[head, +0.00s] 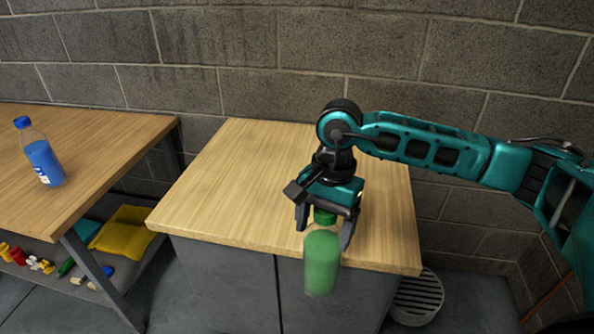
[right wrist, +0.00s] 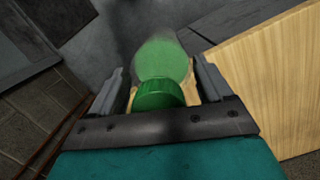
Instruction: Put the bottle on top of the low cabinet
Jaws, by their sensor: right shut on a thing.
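A green bottle (head: 322,260) with a green cap hangs upright from my right gripper (head: 325,222). The gripper is shut on it near the cap. In the head view the bottle overlaps the front edge of the low cabinet (head: 235,175), which has a bare wooden top and grey doors. In the right wrist view the green cap (right wrist: 160,94) sits between the fingers, with the bottle body beyond it over the grey floor. The cabinet top (right wrist: 275,85) is to the right there, beside the bottle. My left gripper is not in view.
A wooden table (head: 90,150) at the left holds a blue bottle (head: 43,160). A shelf below it carries a yellow cloth (head: 122,232) and several small items. A grey brick wall (head: 230,50) stands behind. A round grey grated object (head: 418,298) is right of the cabinet.

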